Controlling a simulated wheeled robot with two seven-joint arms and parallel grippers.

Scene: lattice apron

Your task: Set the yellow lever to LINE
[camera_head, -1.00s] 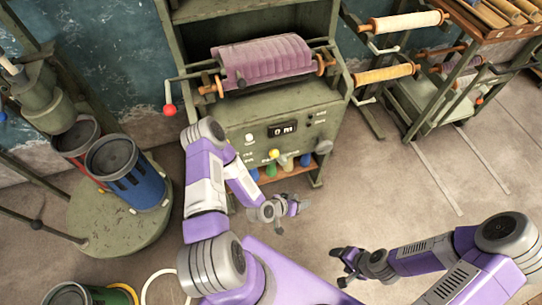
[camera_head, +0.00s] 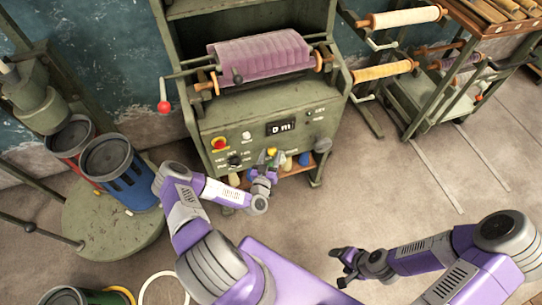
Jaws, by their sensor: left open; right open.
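The green machine (camera_head: 205,118) stands ahead, with a display (camera_head: 281,127) on its front panel. The yellow lever (camera_head: 271,151) shows only as a small yellow knob low on the panel; its lower part is hidden. My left gripper (camera_head: 267,162) is open and points up at the panel, its fingertips close around the yellow knob in the picture. I cannot tell whether it touches the knob. The panel labels are too small to read, so the lever's setting is unclear. My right gripper (camera_head: 346,264) is open and empty, low over the floor, away from the machine.
A purple cloth roll (camera_head: 260,55) lies above. A blue bin (camera_head: 137,193) stands left.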

